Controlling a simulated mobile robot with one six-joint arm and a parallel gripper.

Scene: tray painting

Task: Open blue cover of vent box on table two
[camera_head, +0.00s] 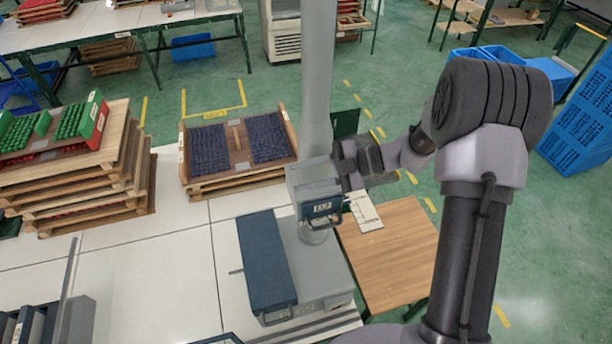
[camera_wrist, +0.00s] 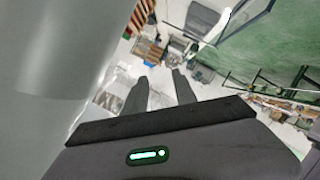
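The vent box (camera_head: 325,265) is a grey box on the white table (camera_head: 215,310), in the lower middle of the head view. Its dark blue cover (camera_head: 265,258) lies over the box's left part and looks shut. A short rod sticks out on the cover's left side. My gripper reaches in from the right, above and behind the box, near the grey column and apart from the cover. In the wrist view the two fingers of my gripper (camera_wrist: 158,88) stand apart with nothing between them. In the head view its fingertips are hard to make out.
A grey vertical column (camera_head: 317,80) and a grey unit with a blue display (camera_head: 322,208) stand right behind the box. A wooden tray with dark blue parts (camera_head: 238,150) and stacked pallets (camera_head: 115,190) stand behind and left.

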